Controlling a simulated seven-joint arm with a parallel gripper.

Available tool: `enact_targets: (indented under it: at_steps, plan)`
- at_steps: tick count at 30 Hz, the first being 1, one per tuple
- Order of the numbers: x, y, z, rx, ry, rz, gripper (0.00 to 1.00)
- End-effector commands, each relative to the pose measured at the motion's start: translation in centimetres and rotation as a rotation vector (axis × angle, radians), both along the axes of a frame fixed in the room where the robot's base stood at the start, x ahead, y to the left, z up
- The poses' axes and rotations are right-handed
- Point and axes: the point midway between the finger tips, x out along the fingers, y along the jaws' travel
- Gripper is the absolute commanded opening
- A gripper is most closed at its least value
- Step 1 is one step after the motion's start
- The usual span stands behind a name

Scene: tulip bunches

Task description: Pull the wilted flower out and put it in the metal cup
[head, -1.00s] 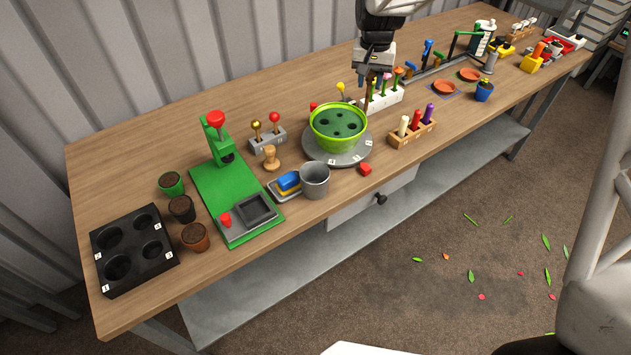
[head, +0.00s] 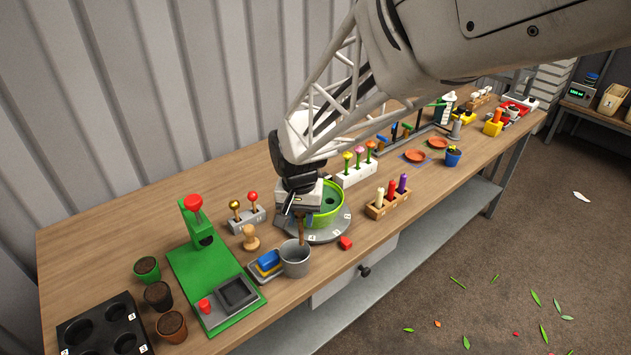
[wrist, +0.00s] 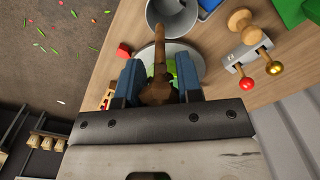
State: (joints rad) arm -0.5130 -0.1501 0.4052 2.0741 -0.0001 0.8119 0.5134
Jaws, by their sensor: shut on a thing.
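The wilted flower (wrist: 160,60) is brown, with a crumpled head between the blue fingers of my gripper (wrist: 159,80) in the wrist view. My gripper is shut on it. In the head view my gripper (head: 299,212) points down above the metal cup, and the brown stem (head: 301,230) hangs below it. The grey metal cup (head: 295,262) stands on the bench. The stem's lower end is at the cup's mouth; I cannot tell how far inside. The cup also shows in the wrist view (wrist: 151,14). The green pot (head: 330,212) is partly hidden behind my gripper.
The pot stands on a grey turntable (head: 338,233). A white block (head: 356,174) holds several upright tulips. A blue-and-yellow sponge (head: 268,262) lies left of the cup, a red piece (head: 345,243) right of it. A green press (head: 200,265) stands further left.

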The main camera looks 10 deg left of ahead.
Motion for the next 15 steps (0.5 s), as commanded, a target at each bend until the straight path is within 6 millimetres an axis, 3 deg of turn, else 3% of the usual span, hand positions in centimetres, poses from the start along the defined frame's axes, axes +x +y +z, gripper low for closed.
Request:
enact_targets:
  at_steps: [15]
  plan:
    - [0.02, -0.03, -0.51, -0.001, 0.001, 0.0, 0.11]
